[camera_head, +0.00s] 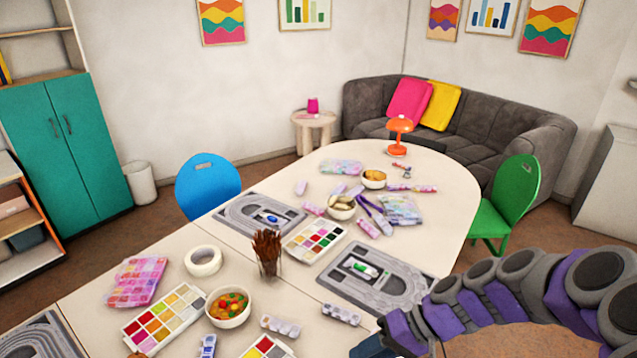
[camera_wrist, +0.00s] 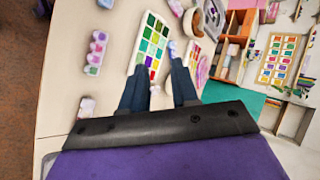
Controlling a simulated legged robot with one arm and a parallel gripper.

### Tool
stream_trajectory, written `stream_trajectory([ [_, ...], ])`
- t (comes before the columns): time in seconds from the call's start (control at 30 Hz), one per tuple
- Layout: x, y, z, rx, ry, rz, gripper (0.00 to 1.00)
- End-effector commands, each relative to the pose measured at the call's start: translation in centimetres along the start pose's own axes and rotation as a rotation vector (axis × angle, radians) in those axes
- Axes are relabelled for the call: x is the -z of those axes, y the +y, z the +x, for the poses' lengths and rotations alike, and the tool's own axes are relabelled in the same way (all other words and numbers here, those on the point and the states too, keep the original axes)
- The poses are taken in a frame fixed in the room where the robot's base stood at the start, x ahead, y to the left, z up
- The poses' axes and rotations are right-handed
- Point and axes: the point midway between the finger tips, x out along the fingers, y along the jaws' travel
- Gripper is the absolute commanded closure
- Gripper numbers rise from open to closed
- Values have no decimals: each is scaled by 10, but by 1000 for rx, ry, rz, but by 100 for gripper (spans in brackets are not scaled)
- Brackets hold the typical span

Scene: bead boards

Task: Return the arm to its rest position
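My gripper (camera_wrist: 158,66) shows in the wrist view with its two dark fingers apart and nothing held between them. It hangs above the white table (camera_wrist: 60,75), over a paint palette (camera_wrist: 150,45). In the head view my purple and grey arm curves in from the right to the bottom edge, and the fingers are not visible. A grey bead board (camera_head: 345,275) with a green and white piece (camera_head: 362,268) lies left of the arm. Another grey board (camera_head: 235,215) holds a blue and white piece (camera_head: 270,217). A third board (camera_head: 40,340) is cut off at bottom left.
The table holds a bowl of beads (camera_head: 228,312), a brush cup (camera_head: 268,262), a tape roll (camera_head: 202,260), paint palettes (camera_head: 315,240) and several bead strips (camera_head: 341,314). An orange lamp (camera_head: 398,135) stands at the far end. A green chair (camera_head: 512,195) stands beyond the arm.

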Motion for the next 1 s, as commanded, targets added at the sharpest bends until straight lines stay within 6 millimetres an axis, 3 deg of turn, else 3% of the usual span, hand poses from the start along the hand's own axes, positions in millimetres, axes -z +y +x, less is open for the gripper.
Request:
stream_trajectory([
  [0.1,-31,-21,3,-117,-76,-25,71],
  [0.27,-73,-36,1,-283,-143,-26,71],
  [0.6,-156,-35,-24,-649,-161,45,71],
  [0.8,-190,-26,-43,-801,-111,108,71],
  [1.0,-203,-22,-52,-858,-83,141,71],
])
